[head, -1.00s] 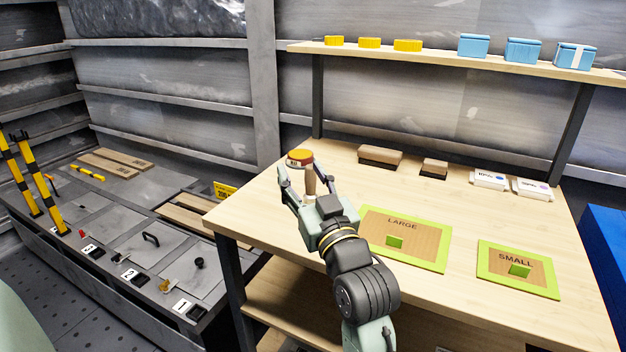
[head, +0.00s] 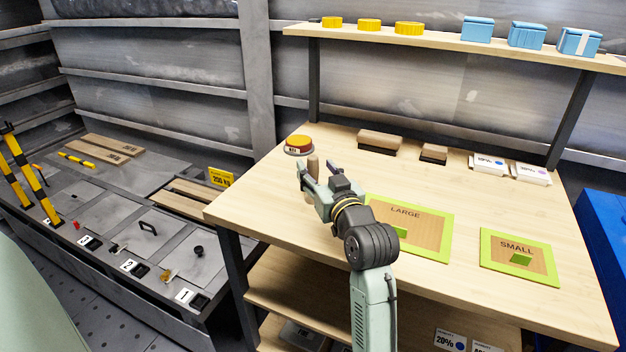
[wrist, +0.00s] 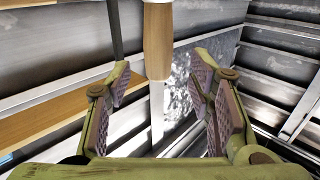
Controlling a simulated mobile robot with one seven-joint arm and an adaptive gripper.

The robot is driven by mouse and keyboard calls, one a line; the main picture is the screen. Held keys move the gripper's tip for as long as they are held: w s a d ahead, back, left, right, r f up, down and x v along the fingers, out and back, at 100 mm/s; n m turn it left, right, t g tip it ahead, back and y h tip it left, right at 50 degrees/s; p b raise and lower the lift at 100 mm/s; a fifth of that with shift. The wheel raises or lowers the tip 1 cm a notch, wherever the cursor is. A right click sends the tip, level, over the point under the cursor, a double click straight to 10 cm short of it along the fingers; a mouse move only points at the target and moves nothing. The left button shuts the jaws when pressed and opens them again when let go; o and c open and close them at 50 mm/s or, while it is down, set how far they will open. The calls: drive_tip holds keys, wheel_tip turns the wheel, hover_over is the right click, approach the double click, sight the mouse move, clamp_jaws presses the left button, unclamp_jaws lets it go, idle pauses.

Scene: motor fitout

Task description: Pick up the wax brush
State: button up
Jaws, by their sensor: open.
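The wooden handle of what looks like the wax brush (head: 313,165) stands upright near the back left of the worktable, in front of a red and yellow tin (head: 299,144). In the wrist view the wooden handle (wrist: 157,42) hangs down from the top edge with a white part above it; its brush end is out of view. My gripper (head: 318,172) is open at the handle. In the wrist view the gripper's padded fingers (wrist: 162,78) are spread, one on each side, with the handle centred between and beyond them. I see no contact.
Two brown-topped blocks (head: 380,143) stand behind and to the right. Green-edged LARGE (head: 440,245) and SMALL (head: 500,265) mats lie on the table (head: 270,200). A shelf (head: 440,43) above holds yellow tins and blue boxes. A grey bench (head: 110,215) is at left.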

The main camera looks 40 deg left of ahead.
sight(315, 165)
drive_tip(key=shift+p+x, duration=0.5)
drive_tip(key=shift+x, duration=1.5)
drive_tip(key=shift+d+r, duration=0.1)
drive_tip(key=shift+c, duration=0.6)
clamp_jaws()
